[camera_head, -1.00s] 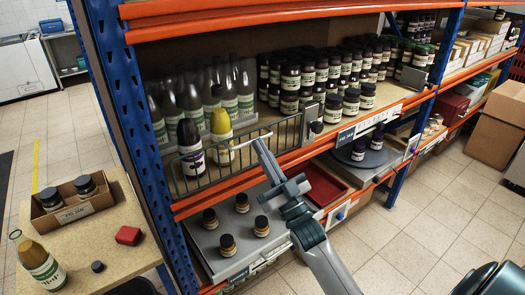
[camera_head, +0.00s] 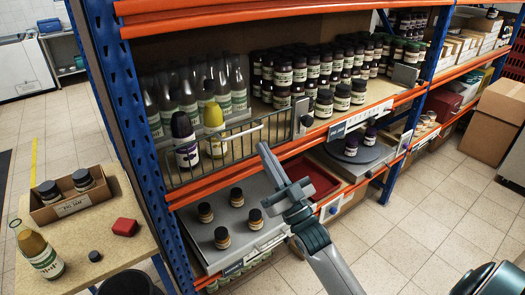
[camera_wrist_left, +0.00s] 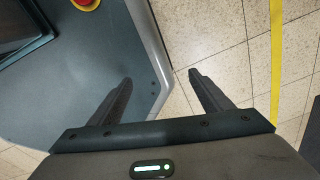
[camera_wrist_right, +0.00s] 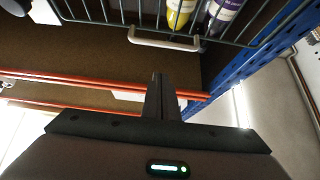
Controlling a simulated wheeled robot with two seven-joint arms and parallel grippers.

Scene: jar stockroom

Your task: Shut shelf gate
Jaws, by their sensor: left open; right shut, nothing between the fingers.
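The shelf gate (camera_head: 215,155) is a low wire grid across the front left of the middle shelf, before a dark purple bottle (camera_head: 185,140) and a yellow bottle (camera_head: 215,130). Its right end is close to a grey post plate with a black knob (camera_head: 306,121); I cannot tell if it is latched. The gate's white bar handle (camera_wrist_right: 165,41) is in the right wrist view. My right gripper (camera_head: 263,147) is shut and empty, just below and in front of the handle, apart from it. My left gripper (camera_wrist_left: 160,85) is open and empty over my own base, with floor at right.
Below the gate, a grey tray (camera_head: 235,253) with several small jars projects from the rack, beside a red bin (camera_head: 312,178). A turntable (camera_head: 357,152) stands further right. A side table (camera_head: 115,250) at left holds a jar box, a bottle and a red block.

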